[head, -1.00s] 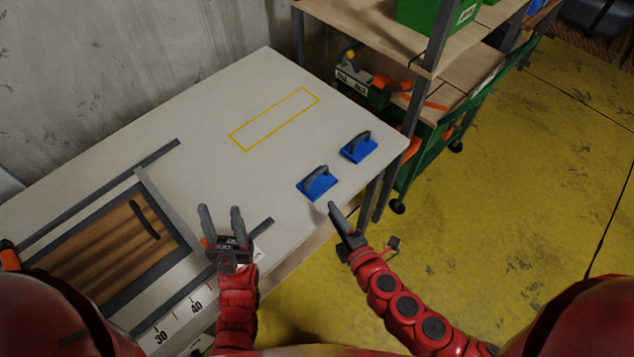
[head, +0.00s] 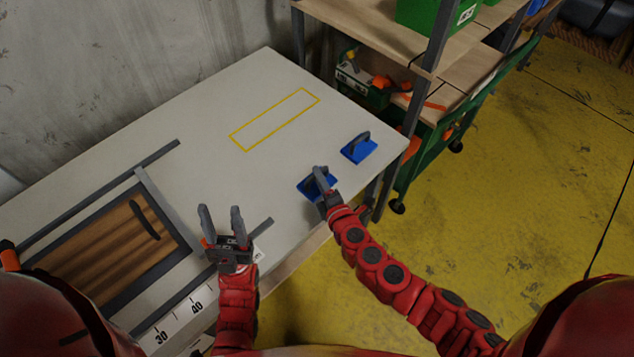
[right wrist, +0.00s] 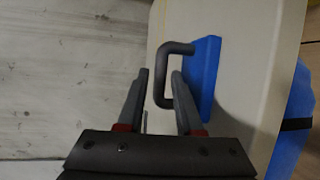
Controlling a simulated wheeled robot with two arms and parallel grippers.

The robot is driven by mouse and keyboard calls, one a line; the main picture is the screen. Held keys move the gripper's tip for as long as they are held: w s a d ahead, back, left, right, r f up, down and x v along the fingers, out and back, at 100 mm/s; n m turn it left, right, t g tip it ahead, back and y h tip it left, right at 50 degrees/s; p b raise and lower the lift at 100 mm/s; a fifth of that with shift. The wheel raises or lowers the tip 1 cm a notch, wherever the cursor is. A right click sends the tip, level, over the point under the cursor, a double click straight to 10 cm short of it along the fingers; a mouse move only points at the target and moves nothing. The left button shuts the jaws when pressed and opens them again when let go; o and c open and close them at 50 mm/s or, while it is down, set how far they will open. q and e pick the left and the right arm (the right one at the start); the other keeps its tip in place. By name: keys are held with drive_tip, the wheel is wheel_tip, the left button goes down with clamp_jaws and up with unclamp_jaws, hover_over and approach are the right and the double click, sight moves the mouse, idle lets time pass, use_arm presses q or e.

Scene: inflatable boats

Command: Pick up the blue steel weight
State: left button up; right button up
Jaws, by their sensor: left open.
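Two blue steel weights with grey handles are on the white table. The nearer weight (head: 304,188) is partly hidden by my right gripper (head: 320,172); the other weight (head: 359,153) is further back to the right, near the table edge. In the right wrist view one blue weight (right wrist: 206,78) shows, and the open fingers of my right gripper (right wrist: 160,76) are on either side of its handle's outer bar. Whether they touch it, I cannot tell. My left gripper (head: 220,208) is open and empty above the front of the table.
A yellow rectangle (head: 275,118) marks bare table top (head: 200,140). A wooden panel in a grey frame (head: 150,211) lies at the left. Shelving with green bins (head: 424,15) stands behind the table's right end. Yellow floor is open at the right.

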drive_tip(key=x, duration=0.5)
drive_tip(key=shift+a, duration=0.1)
clamp_jaws()
idle(1.3)
